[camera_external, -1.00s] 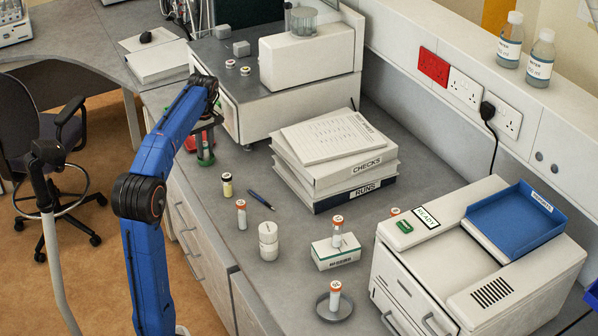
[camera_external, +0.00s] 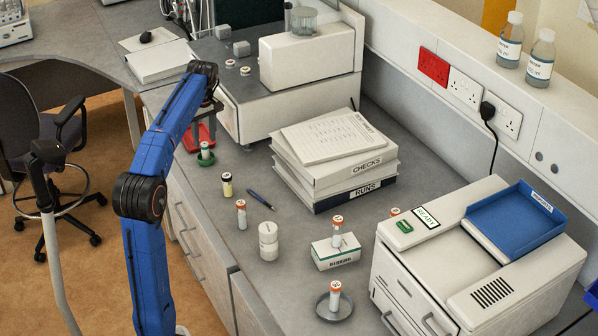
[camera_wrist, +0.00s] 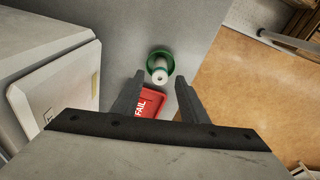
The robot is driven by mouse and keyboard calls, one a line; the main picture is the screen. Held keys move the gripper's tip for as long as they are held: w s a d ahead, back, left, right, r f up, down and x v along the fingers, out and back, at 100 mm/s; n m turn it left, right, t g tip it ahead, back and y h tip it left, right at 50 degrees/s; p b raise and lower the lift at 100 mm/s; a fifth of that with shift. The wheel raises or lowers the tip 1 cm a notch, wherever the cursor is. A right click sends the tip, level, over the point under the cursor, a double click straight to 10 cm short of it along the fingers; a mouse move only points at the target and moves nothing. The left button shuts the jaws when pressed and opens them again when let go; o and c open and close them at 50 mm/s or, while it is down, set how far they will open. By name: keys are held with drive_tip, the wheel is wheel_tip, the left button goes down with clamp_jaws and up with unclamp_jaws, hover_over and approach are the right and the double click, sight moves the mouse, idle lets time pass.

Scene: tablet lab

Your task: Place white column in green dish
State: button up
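The small green dish (camera_external: 206,160) sits on the grey counter at the left end, just in front of a red tray. The white column (camera_external: 205,149) stands upright inside it. In the wrist view, the green dish (camera_wrist: 151,61) appears as a ring around the white column (camera_wrist: 160,77), seen from above. My gripper (camera_external: 207,113) is above and a little behind the dish, clear of the column. In the wrist view, my gripper (camera_wrist: 159,80) has its two dark fingers spread wide with nothing held between them.
A red tray marked FAIL (camera_wrist: 150,103) lies beside the dish. A white-sided unit (camera_external: 290,105) stands to the right. Several vials stand along the counter, with a pen (camera_external: 260,200), a stack of boxes (camera_external: 340,165) and a grey dish (camera_external: 322,306) holding an orange-capped vial.

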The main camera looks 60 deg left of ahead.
wheel_tip(320, 180, up, 7)
drive_tip(key=shift+d+f, duration=0.15)
drive_tip(key=shift+d, duration=0.25)
drive_tip(key=shift+d, duration=0.1)
drive_tip(key=s+d+f+m+y, duration=0.1)
drive_tip(key=s+d+f+m, duration=0.1)
drive_tip(key=s+d+f, duration=0.35)
drive_tip(key=s+d+f+m+t+y, duration=0.1)
drive_tip(key=s+d+f+m+y, duration=0.15)
drive_tip(key=d, duration=0.65)
drive_tip(key=s+d+f+m+y, duration=0.1)
drive_tip(key=s+d+f+m, duration=0.2)
drive_tip(key=s+d, duration=0.3)
drive_tip(key=s+d+f+m+t+h, duration=0.1)
drive_tip(key=d+f+m+t+h, duration=0.1)
drive_tip(key=d+f+m, duration=0.4)
drive_tip(key=s+d+f+m+t+h, duration=0.1)
drive_tip(key=d+f+m+h, duration=0.3)
drive_tip(key=d+f, duration=1.1)
drive_tip(key=d+m+t, duration=0.1)
drive_tip(key=d+m, duration=0.1)
drive_tip(key=d, duration=0.2)
drive_tip(key=shift+d, duration=0.15)
